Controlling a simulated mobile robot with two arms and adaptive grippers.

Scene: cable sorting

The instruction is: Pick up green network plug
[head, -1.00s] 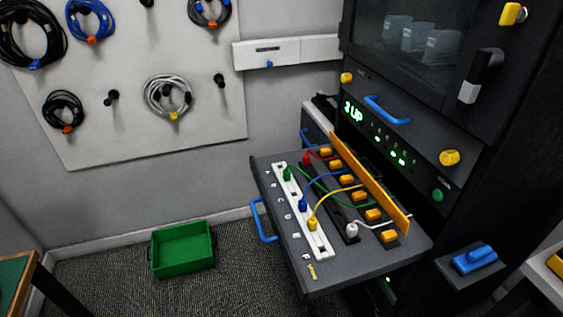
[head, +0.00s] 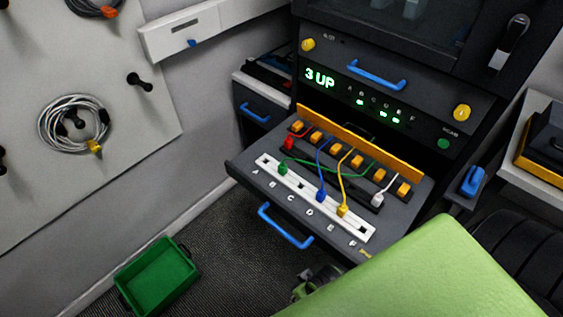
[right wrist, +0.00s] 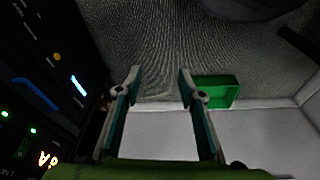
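The green network plug (head: 283,168) stands in the white port strip (head: 265,161) on the pulled-out shelf, near the strip's A end. Its green cable runs right, under the blue and yellow cables, toward the orange blocks. A blue plug (head: 320,195) and a yellow plug (head: 342,211) stand in the same strip. My right gripper (right wrist: 158,78) is open and empty in the right wrist view, its fingers well apart. In the head view, my green arm covers the lower right, and part of the right gripper shows below the shelf. My left gripper is not in view.
A red plug (head: 289,143) and a white plug (head: 377,200) are on the dark strip behind. An orange bar (head: 360,143) edges the shelf's back. A blue handle (head: 285,226) sticks out in front. A green bin (head: 158,277) stands on the floor at left.

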